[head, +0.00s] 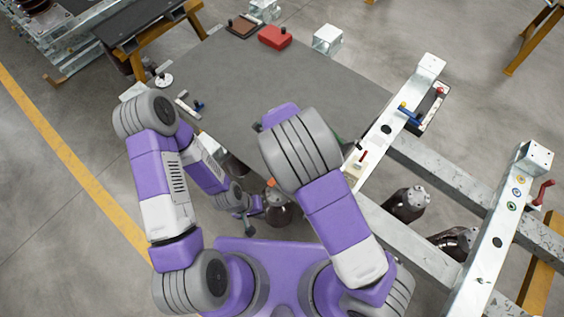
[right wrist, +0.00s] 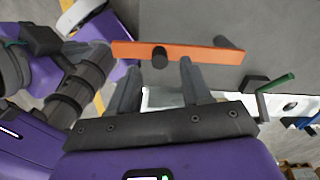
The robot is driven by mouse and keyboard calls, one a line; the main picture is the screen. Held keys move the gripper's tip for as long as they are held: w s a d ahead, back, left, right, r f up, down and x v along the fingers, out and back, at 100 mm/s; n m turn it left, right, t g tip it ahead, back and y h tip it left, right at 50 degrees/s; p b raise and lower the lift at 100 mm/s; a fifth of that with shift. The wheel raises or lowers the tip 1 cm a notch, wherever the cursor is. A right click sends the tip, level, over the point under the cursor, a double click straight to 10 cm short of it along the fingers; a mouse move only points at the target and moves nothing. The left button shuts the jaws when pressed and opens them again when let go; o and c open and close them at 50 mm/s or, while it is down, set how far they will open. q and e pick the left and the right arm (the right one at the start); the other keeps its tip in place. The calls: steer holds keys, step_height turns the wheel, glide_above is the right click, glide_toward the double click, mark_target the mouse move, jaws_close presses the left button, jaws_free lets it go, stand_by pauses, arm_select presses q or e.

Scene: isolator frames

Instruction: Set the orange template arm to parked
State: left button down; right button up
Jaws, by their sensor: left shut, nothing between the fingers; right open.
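The orange template arm (right wrist: 190,54) is a flat bar lying crosswise ahead of my right gripper (right wrist: 158,72) in the right wrist view. A black knob (right wrist: 160,57) stands up near its middle. My right gripper is open; its fingertips lie either side of the knob in the picture, with no clear contact. In the head view my right forearm hides that gripper and most of the bar; whether a small orange patch (head: 271,183) there is its end I cannot tell. My left gripper (head: 250,224) is shut and empty, low beside the table's near edge.
A grey tabletop (head: 240,75) fills the middle, with a red box (head: 274,37) at its far edge. A green handle (right wrist: 277,83) is right of my right gripper. A white rail (head: 408,95) with a blue handle (head: 408,112) runs along the right.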

step_height(320, 180, up, 4)
steer(key=shift+r, duration=0.25)
stand_by(0.5)
